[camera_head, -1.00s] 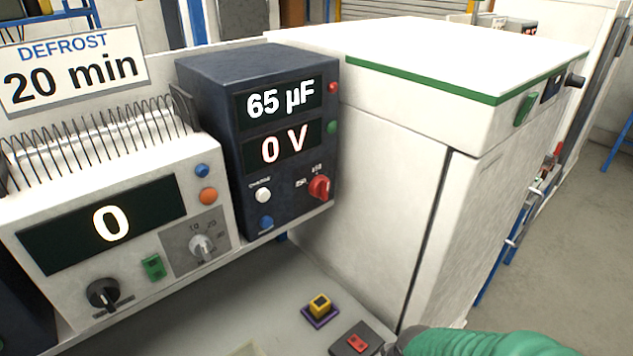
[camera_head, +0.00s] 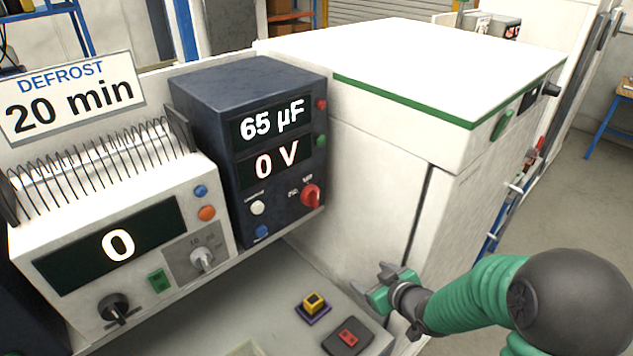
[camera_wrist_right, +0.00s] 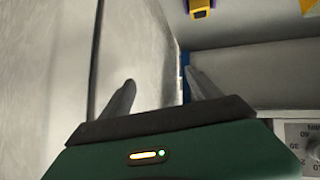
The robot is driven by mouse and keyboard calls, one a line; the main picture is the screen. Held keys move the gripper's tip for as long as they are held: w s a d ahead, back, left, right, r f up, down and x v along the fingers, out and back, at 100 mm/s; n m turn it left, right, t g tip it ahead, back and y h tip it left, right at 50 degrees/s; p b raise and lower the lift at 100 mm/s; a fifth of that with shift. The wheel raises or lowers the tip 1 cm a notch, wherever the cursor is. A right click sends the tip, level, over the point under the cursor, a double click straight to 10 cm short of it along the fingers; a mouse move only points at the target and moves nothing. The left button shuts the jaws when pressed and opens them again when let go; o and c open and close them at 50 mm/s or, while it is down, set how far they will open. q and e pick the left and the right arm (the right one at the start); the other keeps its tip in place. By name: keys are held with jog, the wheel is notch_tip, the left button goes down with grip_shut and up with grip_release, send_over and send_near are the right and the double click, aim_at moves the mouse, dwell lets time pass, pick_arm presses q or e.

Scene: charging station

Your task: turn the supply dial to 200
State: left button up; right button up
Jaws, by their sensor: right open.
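The white supply unit (camera_head: 150,205) stands at the left with a dark display (camera_head: 110,245) reading 0. A black dial (camera_head: 115,308) is at its lower left, and a grey knob (camera_head: 203,258) with a number scale is at its right. Which one is the supply dial I cannot tell for certain. My right gripper (camera_head: 376,283) is open and empty in front of the white cabinet, well right of both knobs. In the right wrist view its two fingers (camera_wrist_right: 158,80) are apart with nothing between them. My left gripper is out of view.
A dark blue unit (camera_head: 195,100) reading 65 µF and 0 V, with a red knob (camera_head: 310,196), stands between the supply and the white cabinet (camera_head: 350,160).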

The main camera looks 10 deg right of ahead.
notch_tip(320, 180, up, 6)
jog(key=w+n+t+y+p, duration=0.1)
jog(key=w+t+y+p, duration=0.1)
jog(key=y, duration=0.1)
jog(key=n+t+y+p, duration=0.2)
jog(key=t+y, duration=0.1)
jog(key=y, duration=0.1)
send_near(318, 200)
jog(key=p+x, duration=0.4)
jog(key=x, duration=0.4)
jog(key=shift+w+a+r, duration=0.1)
jog(key=shift+w+a, duration=0.05)
jog(key=shift+w, duration=0.15)
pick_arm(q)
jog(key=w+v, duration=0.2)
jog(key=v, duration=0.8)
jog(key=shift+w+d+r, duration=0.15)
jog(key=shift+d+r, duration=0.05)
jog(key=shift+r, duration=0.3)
pick_arm(e)
jog(key=shift+w+a+f, duration=0.2)
jog(key=shift+w+a, duration=0.05)
jog(key=shift+w, duration=0.3)
jog(key=shift+c, duration=0.3)
jog(key=shift+a, duration=0.1)
jog(key=c, duration=1.3)
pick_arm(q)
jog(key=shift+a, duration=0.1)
